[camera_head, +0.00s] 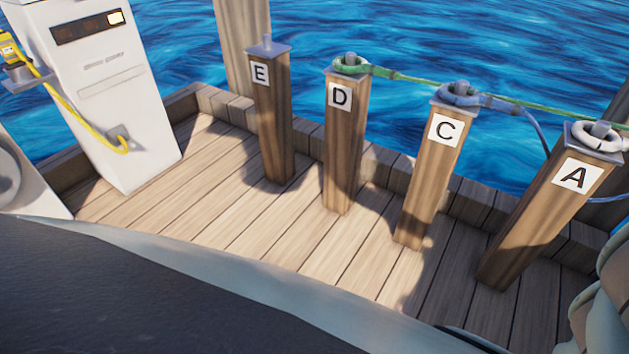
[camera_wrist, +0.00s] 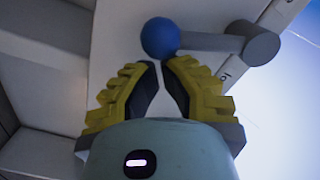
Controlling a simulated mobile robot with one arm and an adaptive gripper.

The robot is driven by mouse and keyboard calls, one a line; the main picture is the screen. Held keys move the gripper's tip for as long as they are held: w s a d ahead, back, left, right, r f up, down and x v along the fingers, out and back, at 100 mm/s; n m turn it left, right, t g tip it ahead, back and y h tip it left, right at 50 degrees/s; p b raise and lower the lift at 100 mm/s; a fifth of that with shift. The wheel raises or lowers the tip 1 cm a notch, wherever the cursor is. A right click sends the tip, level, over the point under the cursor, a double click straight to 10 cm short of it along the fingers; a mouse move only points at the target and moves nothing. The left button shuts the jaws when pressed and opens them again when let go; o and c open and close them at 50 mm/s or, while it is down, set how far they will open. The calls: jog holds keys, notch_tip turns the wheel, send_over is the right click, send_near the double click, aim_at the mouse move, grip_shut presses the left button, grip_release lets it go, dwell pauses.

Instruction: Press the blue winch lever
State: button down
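The blue winch lever shows in the wrist view as a blue ball knob (camera_wrist: 160,38) on a grey rod that runs right to a round grey hub (camera_wrist: 254,42). The hub is mounted on a pale panel. My gripper (camera_wrist: 160,61) has stepped yellow fingers with dark inner pads. Its fingertips are drawn together, with only a thin gap between them, and nothing is seen held. The tips lie right at the lower edge of the blue knob in the picture; I cannot tell whether they touch it. Neither the lever nor my gripper shows in the head view.
In the head view, wooden posts E (camera_head: 270,120), D (camera_head: 345,140), C (camera_head: 432,180) and A (camera_head: 545,210) stand on a plank deck (camera_head: 240,220). Ropes hang on D, C and A. A white dispenser (camera_head: 105,110) with a yellow hose stands left. Water lies beyond.

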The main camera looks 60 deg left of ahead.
jog(key=w+a+f+m+b, duration=0.2)
jog(key=w+m+b, duration=0.3)
jog(key=m+b, duration=0.2)
jog(key=shift+m+b, duration=0.4)
jog(key=shift+b, duration=0.4)
jog(key=shift+a+f, duration=0.1)
jog(key=s+a+p, duration=0.3)
jog(key=s+a, duration=0.5)
jog(key=shift+p, duration=0.3)
jog(key=shift+a, duration=0.15)
